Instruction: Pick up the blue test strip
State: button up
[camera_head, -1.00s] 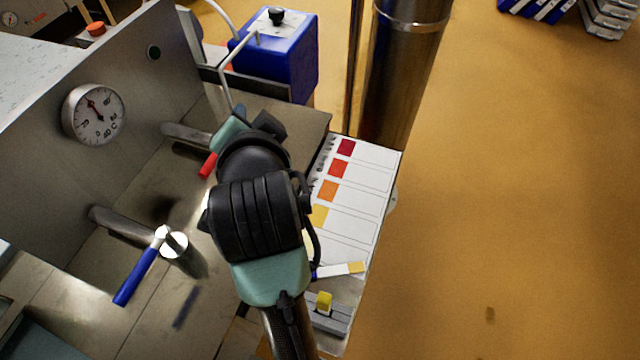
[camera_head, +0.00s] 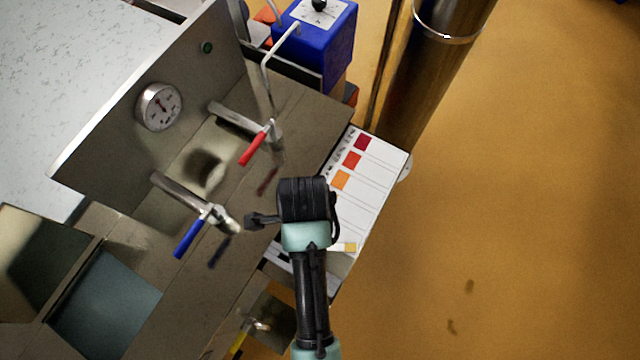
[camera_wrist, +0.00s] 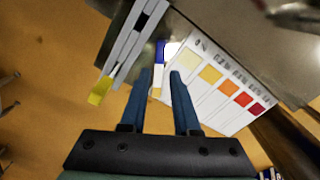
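The blue test strip (camera_wrist: 159,50) lies flat by the edge of the colour chart in the wrist view. It has a blue end, a white middle and a yellow pad. In the head view only its pad end (camera_head: 345,247) shows beside my arm. My gripper (camera_wrist: 161,72) is open, its two blue fingers pointing down at the strip. In the head view my arm hides the fingers.
The colour chart (camera_head: 370,190) lies under and beside my arm. A grey slotted block (camera_wrist: 133,45) with a yellow part (camera_wrist: 100,91) is close to the left finger. A vat with red (camera_head: 252,150) and blue (camera_head: 188,238) valve handles stands left. A steel column (camera_head: 420,90) rises behind.

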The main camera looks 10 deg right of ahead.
aim_at(339, 247)
notch_tip(339, 247, down, 9)
jog(key=shift+f, duration=0.2)
dwell(0.3)
grip_shut()
